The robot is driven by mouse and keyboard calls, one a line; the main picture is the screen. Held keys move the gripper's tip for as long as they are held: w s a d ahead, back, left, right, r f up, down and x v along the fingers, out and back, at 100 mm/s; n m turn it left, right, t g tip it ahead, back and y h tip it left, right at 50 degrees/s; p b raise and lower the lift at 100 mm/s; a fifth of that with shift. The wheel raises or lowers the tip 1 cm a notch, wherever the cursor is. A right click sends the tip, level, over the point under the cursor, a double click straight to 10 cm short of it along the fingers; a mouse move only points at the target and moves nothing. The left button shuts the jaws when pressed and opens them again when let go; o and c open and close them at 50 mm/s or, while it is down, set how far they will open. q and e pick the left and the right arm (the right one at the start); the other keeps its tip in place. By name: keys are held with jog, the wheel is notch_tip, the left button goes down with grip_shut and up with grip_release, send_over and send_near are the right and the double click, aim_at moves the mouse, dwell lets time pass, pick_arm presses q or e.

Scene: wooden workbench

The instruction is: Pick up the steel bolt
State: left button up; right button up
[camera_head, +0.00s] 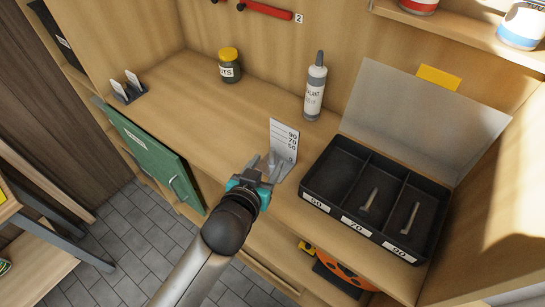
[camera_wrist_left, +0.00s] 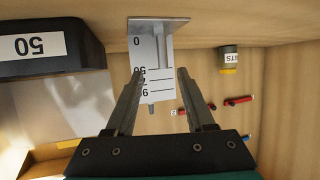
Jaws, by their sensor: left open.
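Two steel bolts lie in the black box (camera_head: 318,203): one bolt (camera_head: 370,198) in the middle compartment labelled 70, another bolt (camera_head: 409,218) in the right compartment labelled 90. The left compartment, labelled 50, looks empty. My left gripper (camera_head: 264,166) is at a white measuring card (camera_head: 284,137) on a grey stand, left of the box. A grey tip below the card there cannot be told clearly. My right gripper is not in view.
The box's clear lid (camera_head: 415,110) stands open behind it. A sealant bottle (camera_head: 316,88) stands behind the card, and a dark jar with yellow lid (camera_head: 229,66) at the back left. A small stand (camera_head: 129,92) is far left. The bench's left middle (camera_head: 190,100) is clear.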

aim_at(271, 153)
pick_arm(q)
jog(key=x, duration=0.3)
jog(key=shift+w+a+f, duration=0.15)
jog(key=shift+w+f, duration=0.05)
jog(key=shift+w, duration=0.2)
jog(key=shift+w+d+f, duration=0.25)
jog(key=shift+w+f, duration=0.05)
jog(key=shift+w, duration=0.3)
grip_shut()
